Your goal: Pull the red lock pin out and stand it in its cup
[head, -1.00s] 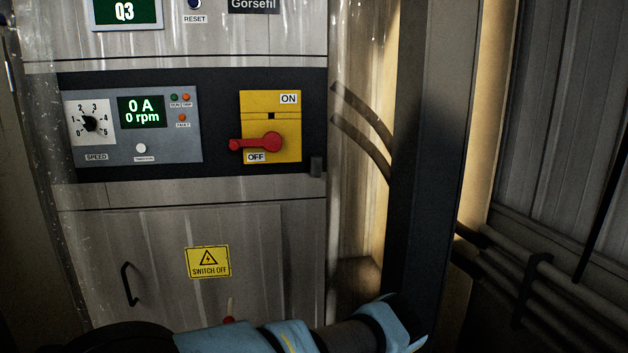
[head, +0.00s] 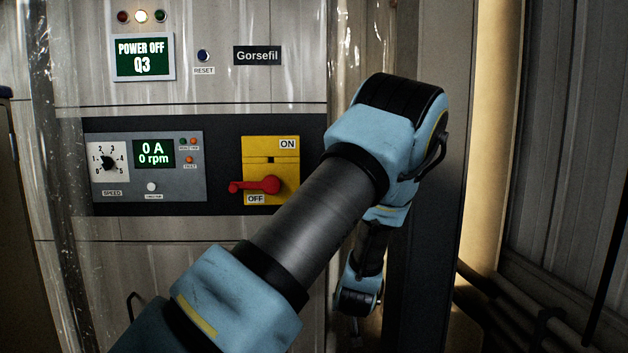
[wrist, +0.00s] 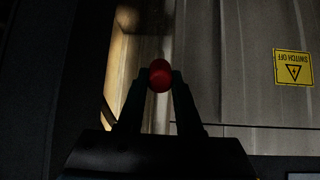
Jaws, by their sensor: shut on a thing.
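In the wrist view my gripper (wrist: 160,73) is shut on the red lock pin (wrist: 160,79). The pin's rounded red end shows between the fingertips; the rest of it is hidden. It appears held in front of the cabinet, apart from the yellow "SWITCH OFF" label (wrist: 293,66). In the head view my arm reaches across the lower right of the cabinet and bends down, and the pin cannot be made out there. The cup is not in view in either picture.
The steel cabinet has a yellow switch plate (head: 286,153) with its red handle (head: 262,185) at OFF. Its display (head: 143,56) reads "POWER OFF Q3". A dark post (head: 433,250) stands right of the cabinet, with pipes (head: 500,290) along the right wall.

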